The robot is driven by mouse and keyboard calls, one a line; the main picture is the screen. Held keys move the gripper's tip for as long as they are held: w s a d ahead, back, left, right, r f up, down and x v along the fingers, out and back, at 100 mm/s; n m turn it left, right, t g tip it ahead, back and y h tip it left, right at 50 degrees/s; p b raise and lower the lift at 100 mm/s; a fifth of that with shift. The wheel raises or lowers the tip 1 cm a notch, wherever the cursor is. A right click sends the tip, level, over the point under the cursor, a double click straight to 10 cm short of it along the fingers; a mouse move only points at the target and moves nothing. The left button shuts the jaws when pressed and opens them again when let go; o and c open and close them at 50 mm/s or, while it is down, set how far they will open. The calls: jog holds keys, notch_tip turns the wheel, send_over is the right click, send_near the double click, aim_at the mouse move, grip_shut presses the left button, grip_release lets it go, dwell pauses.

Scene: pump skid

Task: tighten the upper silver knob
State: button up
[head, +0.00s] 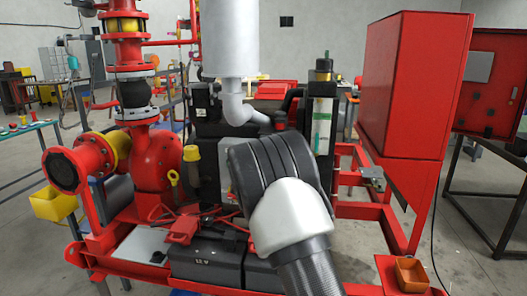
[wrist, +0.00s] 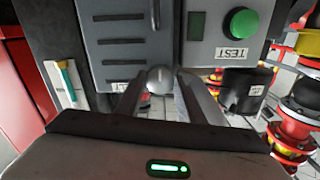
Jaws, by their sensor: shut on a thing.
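In the wrist view, which is upside down, a round silver knob (wrist: 159,76) sits between the fingertips of my gripper (wrist: 160,86). The two grey fingers are closed on it, one on each side. The fingers hide part of the knob's sides and base. A grey panel with dark slots (wrist: 112,45) lies just beyond it. I cannot tell whether the knob has turned. In the head view my arm hides the gripper and the knob.
A green TEST button (wrist: 240,25) is close by on a grey box. Red pipework (head: 150,150) stands left of my arm, a silver exhaust canister (head: 230,40) above. A red cabinet (head: 405,85) stands at the right. A black 12 V battery (head: 205,262) sits low in front.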

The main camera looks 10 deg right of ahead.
jog(key=o, duration=1.1)
jog(key=shift+c, duration=0.2)
jog(key=v, duration=1.7)
jog(key=shift+s, duration=0.2)
